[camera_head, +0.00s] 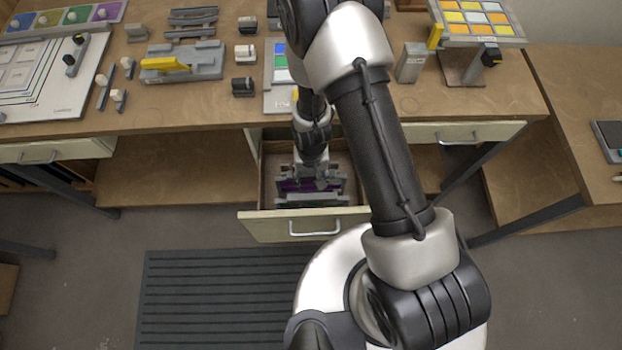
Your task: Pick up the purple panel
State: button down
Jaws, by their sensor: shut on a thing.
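The purple panel (290,185) stands in a rack inside the open drawer (262,225) under the workbench. My gripper (318,176) reaches down into the drawer from above and is shut on the purple panel. The fingertips and much of the panel are small and partly hidden by my gripper and the rack. A greenish panel edge (308,200) shows in front of the purple one.
The workbench (200,110) above carries several tools, blocks and a yellow-handled clamp (165,64). A tilted rack of coloured tiles (477,18) stands at the back right. A second drawer (470,133) is at the right. A dark mat (215,300) lies on the floor.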

notch_tip(320, 180, up, 20)
jog(key=p, duration=0.5)
jog(key=c, duration=1.2)
grip_release()
jog(key=shift+c, duration=0.2)
jog(key=c, duration=0.5)
jog(key=shift+r+p, duration=0.15)
jog(key=shift+p, duration=0.2)
jog(key=shift+c, duration=0.3)
notch_tip(320, 180, up, 17)
jog(key=p, duration=1.2)
jog(key=shift+p, duration=0.4)
